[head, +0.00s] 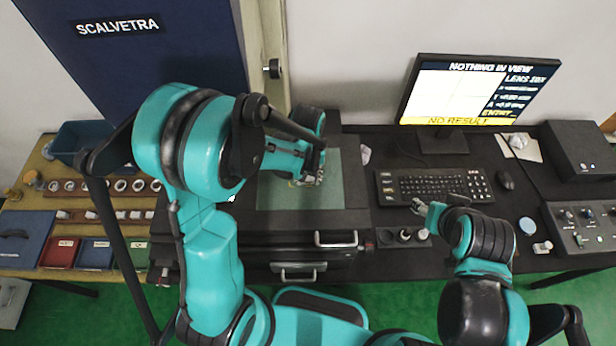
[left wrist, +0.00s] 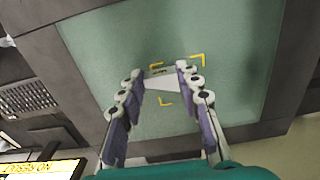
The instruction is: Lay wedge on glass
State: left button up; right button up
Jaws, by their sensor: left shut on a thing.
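The glass (head: 335,190) is a pale green pane set in a dark frame at the middle of the bench. It fills most of the left wrist view (left wrist: 110,40), with yellow corner marks on it. My left gripper (head: 310,178) is over the glass. In the left wrist view its fingers (left wrist: 158,77) are shut on a small pale wedge (left wrist: 162,85), within or just over the yellow marks. I cannot tell whether the wedge touches the glass. In the head view the wedge is hard to make out. My right gripper (head: 424,208) is in front of the keyboard, its jaws too small to read.
A monitor (head: 478,93) reads "NOTHING IN VIEW" and "NO RESULT". The keyboard (head: 434,186) and mouse (head: 505,180) lie right of the glass, with a control box (head: 585,232) farther right. Racks of rings (head: 120,185) and coloured trays (head: 95,252) stand at left.

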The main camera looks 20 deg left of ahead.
pick_arm(q)
jog(key=shift+s, duration=0.1)
jog(key=shift+f, duration=0.2)
jog(key=o, duration=1.2)
jog(key=shift+o, duration=0.2)
jog(key=shift+r, duration=0.1)
